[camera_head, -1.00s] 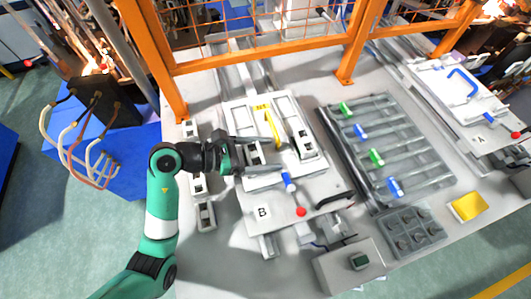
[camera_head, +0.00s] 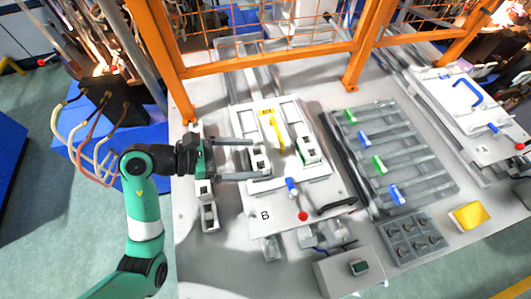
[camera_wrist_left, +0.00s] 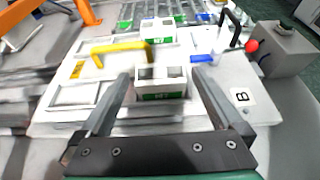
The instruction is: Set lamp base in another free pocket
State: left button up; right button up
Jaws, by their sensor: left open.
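A grey-white lamp base (camera_head: 259,160) with a green label sits in a pocket of the white fixture plate B (camera_head: 265,215). It also shows in the left wrist view (camera_wrist_left: 161,83), just ahead of and between my fingers. A second lamp base (camera_head: 309,149) sits in the pocket to its right. An empty pocket (camera_wrist_left: 73,95) shows left of the first base in the wrist view. My left gripper (camera_head: 257,159) is open, its two fingers apart on either side of the first base, not visibly pressing on it. My right gripper is not in view.
A yellow handle (camera_head: 277,134) rises from the plate between the bases. A black handle (camera_head: 336,205) and red knob (camera_head: 303,216) are at the plate's front. A grey rack (camera_head: 425,165) stands to the right.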

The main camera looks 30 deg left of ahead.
pick_arm(q)
jog(key=v, duration=0.5)
jog(key=shift+s+a+r, duration=0.15)
jog(key=shift+a, duration=0.05)
